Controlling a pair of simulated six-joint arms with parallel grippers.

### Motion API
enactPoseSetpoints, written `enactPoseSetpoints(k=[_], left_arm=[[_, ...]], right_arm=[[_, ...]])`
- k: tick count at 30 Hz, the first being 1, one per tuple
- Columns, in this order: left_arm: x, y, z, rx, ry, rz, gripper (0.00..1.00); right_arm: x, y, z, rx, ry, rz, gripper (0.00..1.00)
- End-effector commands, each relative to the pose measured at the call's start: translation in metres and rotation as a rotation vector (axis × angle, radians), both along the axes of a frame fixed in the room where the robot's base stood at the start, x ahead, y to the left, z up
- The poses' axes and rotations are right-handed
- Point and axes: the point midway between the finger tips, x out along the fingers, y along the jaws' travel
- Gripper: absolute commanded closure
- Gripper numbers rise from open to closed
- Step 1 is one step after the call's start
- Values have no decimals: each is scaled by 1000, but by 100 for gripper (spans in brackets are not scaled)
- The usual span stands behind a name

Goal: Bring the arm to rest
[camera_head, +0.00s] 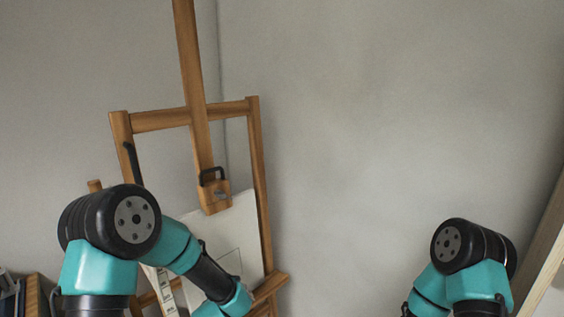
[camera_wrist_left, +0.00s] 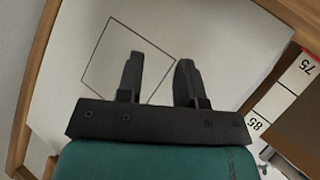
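My left arm comes in from the left in the head view, bent at a black joint, with its forearm pointing down in front of the easel. Its gripper is hidden there. In the left wrist view my left gripper (camera_wrist_left: 160,78) is open, its two black fingers apart with nothing between them. Behind the fingers is a white sheet (camera_wrist_left: 215,30) with a thin dark square outline. My right arm shows at the lower right of the head view, bent at its black joint. Its gripper is out of view.
A wooden easel (camera_head: 197,110) stands behind my left arm and holds the white board (camera_head: 240,225). A white strip with numbers (camera_wrist_left: 283,92) lies beside the sheet. A shelf with books (camera_head: 15,295) is at the lower left. A pale wooden edge (camera_head: 545,250) rises at the right.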

Motion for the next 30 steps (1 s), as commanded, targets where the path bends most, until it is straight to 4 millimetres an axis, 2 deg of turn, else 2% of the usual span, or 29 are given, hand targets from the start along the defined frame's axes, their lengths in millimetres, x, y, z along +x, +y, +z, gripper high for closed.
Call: enactPoseSetpoints(k=[1, 3, 5, 9, 11, 15, 18, 22, 30], left_arm=[[-16, 8, -26, 3, 74, -47, 66], [-39, 14, -55, 2, 167, -116, 66], [-59, 18, -78, -3, 244, -173, 66], [-114, 27, -124, -27, 427, -300, 66], [-140, 31, -141, -43, 506, -357, 66], [-206, 36, -172, -93, 688, -488, 66], [-242, 37, -183, -124, 780, -558, 66], [-263, 38, -188, -144, 833, -604, 66], [-265, 38, -188, -145, 836, -609, 66]], right_arm=[[0, 0, 0, 0, 0, 0, 6], [0, 0, 0, 0, 0, 0, 6], [0, 0, 0, 0, 0, 0, 6], [0, 0, 0, 0, 0, 0, 6], [0, 0, 0, 0, 0, 0, 6], [0, 0, 0, 0, 0, 0, 6], [0, 0, 0, 0, 0, 0, 6], [0, 0, 0, 0, 0, 0, 6], [0, 0, 0, 0, 0, 0, 6]])
